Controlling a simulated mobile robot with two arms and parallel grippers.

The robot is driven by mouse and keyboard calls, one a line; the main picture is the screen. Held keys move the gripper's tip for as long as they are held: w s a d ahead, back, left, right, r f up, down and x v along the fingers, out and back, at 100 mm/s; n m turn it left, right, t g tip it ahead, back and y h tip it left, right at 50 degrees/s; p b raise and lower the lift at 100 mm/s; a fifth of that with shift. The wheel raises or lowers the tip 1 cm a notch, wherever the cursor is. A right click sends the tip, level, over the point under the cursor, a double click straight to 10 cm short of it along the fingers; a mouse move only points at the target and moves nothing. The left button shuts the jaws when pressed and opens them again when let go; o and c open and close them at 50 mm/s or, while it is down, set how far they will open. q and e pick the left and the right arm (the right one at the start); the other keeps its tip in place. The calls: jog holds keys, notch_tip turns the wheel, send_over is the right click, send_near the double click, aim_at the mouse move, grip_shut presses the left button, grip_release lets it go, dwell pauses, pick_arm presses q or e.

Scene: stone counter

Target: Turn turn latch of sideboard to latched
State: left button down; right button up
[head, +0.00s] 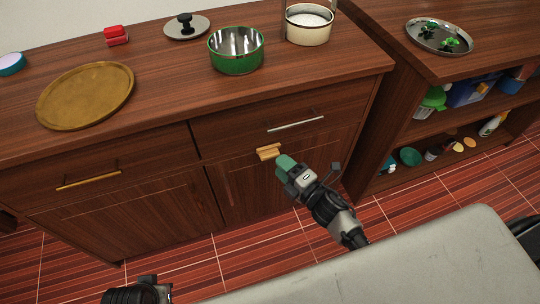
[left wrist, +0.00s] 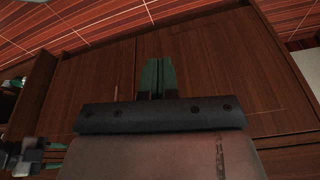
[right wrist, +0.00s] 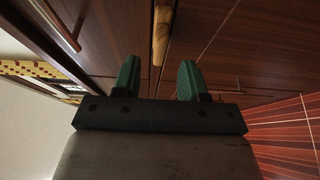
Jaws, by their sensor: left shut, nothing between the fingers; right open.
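The turn latch (head: 268,152) is a small light-wood bar on the sideboard (head: 225,125) front. It lies roughly level at the top of the right lower door (head: 245,188), under the right drawer. My right gripper (head: 286,162) is just right of the latch in the head view. In the right wrist view its green fingers (right wrist: 158,80) are open, with the latch (right wrist: 161,35) ahead, in line with the gap. I cannot tell whether they touch it. In the left wrist view my left gripper (left wrist: 158,78) is shut and empty, facing wood panels.
A drawer handle (head: 296,124) is just above the latch. The sideboard top holds a gold tray (head: 87,94), a green pot (head: 236,50), a cream pot (head: 308,25) and a lid (head: 186,26). An open shelf unit (head: 400,140) stands at the right.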

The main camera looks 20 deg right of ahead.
aim_at(272, 158)
jog(key=x, duration=0.4)
jog(key=shift+w+a, duration=0.1)
jog(key=shift+w, duration=0.1)
pick_arm(q)
jog(key=shift+v, duration=1.05)
pick_arm(e)
jog(key=shift+w+a, duration=0.25)
jog(key=shift+w, duration=0.3)
pick_arm(q)
jog(key=shift+w, duration=0.15)
pick_arm(e)
grip_shut()
pick_arm(q)
jog(key=shift+f, duration=0.1)
